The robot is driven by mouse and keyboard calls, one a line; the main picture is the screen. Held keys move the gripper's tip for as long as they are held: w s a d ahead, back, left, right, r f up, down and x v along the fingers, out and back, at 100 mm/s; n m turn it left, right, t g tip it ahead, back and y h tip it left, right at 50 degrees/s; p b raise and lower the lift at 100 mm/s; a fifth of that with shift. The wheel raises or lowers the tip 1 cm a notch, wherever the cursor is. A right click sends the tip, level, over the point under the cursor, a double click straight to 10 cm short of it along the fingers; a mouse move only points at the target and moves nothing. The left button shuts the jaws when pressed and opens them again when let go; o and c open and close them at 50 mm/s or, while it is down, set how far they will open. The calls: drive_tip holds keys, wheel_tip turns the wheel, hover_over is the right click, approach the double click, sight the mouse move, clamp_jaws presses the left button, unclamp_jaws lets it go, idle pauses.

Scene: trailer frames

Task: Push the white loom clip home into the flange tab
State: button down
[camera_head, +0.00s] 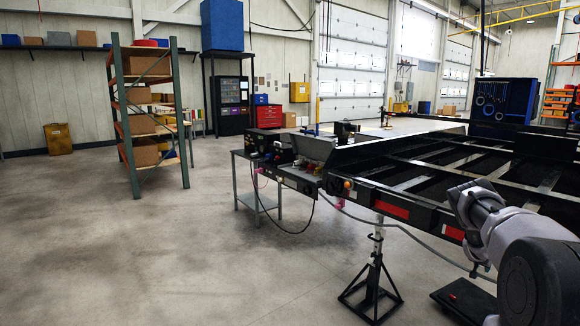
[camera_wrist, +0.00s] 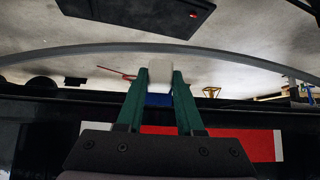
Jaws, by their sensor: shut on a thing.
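In the wrist view my gripper (camera_wrist: 160,78) has its two green fingers closed on a small white block, the loom clip (camera_wrist: 160,69). The clip sticks out at the fingertips, close against the grey loom (camera_wrist: 230,58); I cannot tell whether it is around it. The dark trailer flange (camera_wrist: 60,113) runs across behind the fingers, with red and white tape. I cannot make out the tab or whether the clip touches it. In the head view the loom (camera_head: 408,232) sags along the trailer side towards my arm. The gripper and clip cannot be made out there.
A black jack stand (camera_head: 372,285) stands under the trailer frame (camera_head: 400,195). A black plate (camera_head: 466,302) lies on the floor near my arm. A grey side table (camera_head: 245,192) and a shelf rack (camera_head: 120,120) stand further left. The floor at left is clear.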

drive_tip(key=shift+w+d, duration=0.2)
drive_tip(key=shift+d, duration=0.05)
drive_tip(key=shift+c, duration=2.3)
unclamp_jaws()
